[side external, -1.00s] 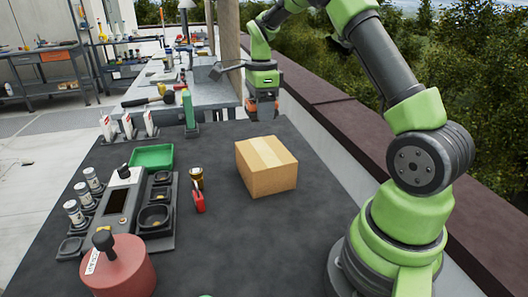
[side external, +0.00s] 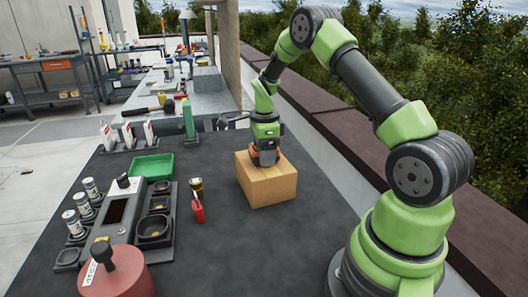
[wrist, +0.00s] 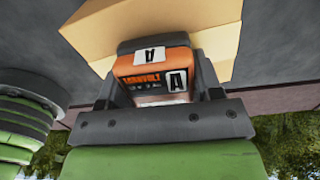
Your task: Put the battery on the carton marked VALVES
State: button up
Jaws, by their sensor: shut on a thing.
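My gripper (side external: 264,150) is shut on the battery (side external: 263,159), an orange and dark block, and holds it over the top of the cardboard carton (side external: 268,189). In the wrist view the battery (wrist: 143,62) shows dark lettering and white labels between my fingers, with the carton (wrist: 218,38) behind it. The battery's underside is hidden, so I cannot tell whether it touches the carton top. The carton stands on the dark table; no VALVES marking is readable on its visible faces.
White-and-red packets (side external: 128,134) are farther back. The dark table (side external: 225,255) is clear in front of the carton.

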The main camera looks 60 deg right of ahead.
jog(key=o, duration=1.1)
jog(key=shift+f, duration=0.15)
jog(key=shift+o, duration=0.2)
notch_tip(320, 180, up, 12)
jog(key=shift+f, duration=0.1)
jog(key=s+a+r+n+t, duration=0.5)
jog(key=s+a+r+n, duration=0.4)
jog(key=a+r+n, duration=0.45)
jog(key=s+a+f+n+t+y, duration=0.2)
jog(key=s+a+n, duration=0.5)
jog(key=s+n, duration=0.2)
jog(key=shift+s+f, duration=0.35)
jog(key=shift+s, duration=0.1)
